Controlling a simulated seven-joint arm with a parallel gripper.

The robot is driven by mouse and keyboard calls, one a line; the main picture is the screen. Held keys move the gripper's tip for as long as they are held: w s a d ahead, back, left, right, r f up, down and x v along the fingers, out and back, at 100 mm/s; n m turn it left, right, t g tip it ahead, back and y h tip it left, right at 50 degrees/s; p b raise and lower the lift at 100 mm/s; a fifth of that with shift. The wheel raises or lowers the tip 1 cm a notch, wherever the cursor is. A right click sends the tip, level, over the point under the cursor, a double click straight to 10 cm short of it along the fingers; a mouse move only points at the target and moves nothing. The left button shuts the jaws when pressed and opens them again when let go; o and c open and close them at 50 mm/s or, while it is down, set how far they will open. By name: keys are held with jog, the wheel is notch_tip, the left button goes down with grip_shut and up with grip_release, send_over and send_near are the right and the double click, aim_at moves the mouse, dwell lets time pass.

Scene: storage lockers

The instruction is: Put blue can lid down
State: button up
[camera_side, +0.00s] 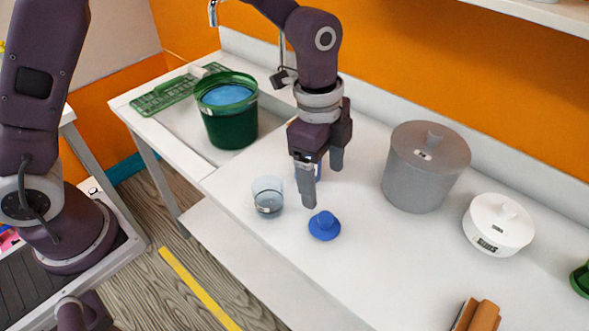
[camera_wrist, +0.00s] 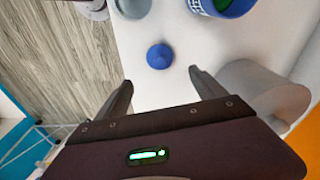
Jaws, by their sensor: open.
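The blue can lid (camera_side: 324,225), round with a raised knob, lies knob up on the white worktop (camera_side: 375,265). In the wrist view the lid (camera_wrist: 159,56) lies just beyond the fingertips, centred between them. My gripper (camera_side: 323,184) is open and empty above the worktop, close to the lid; its fingers also show in the wrist view (camera_wrist: 160,76). A blue can (camera_side: 318,172) stands behind my fingers, mostly hidden in the side view. The wrist view shows part of its blue and white rim (camera_wrist: 216,9), with green inside.
A clear glass (camera_side: 268,195) stands left of the lid. A grey lidded pot (camera_side: 425,170) and a white lidded container (camera_side: 498,225) stand to the right. A green bucket (camera_side: 228,115) stands in the sink area.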

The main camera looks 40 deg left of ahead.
jog(key=s+a+r+n+t, duration=0.3)
jog(key=s+a+r+n, duration=0.55)
jog(key=a+r, duration=0.4)
jog(key=s+a+r+n+t+y, duration=0.1)
jog(key=s+a+r+n+t, duration=0.1)
jog(key=s+a+n, duration=0.2)
jog(key=s+n, duration=0.3)
jog(key=s, duration=0.4)
jog(key=shift+s+a+r, duration=0.2)
jog(key=shift+s+r, duration=0.1)
jog(key=shift+s, duration=0.05)
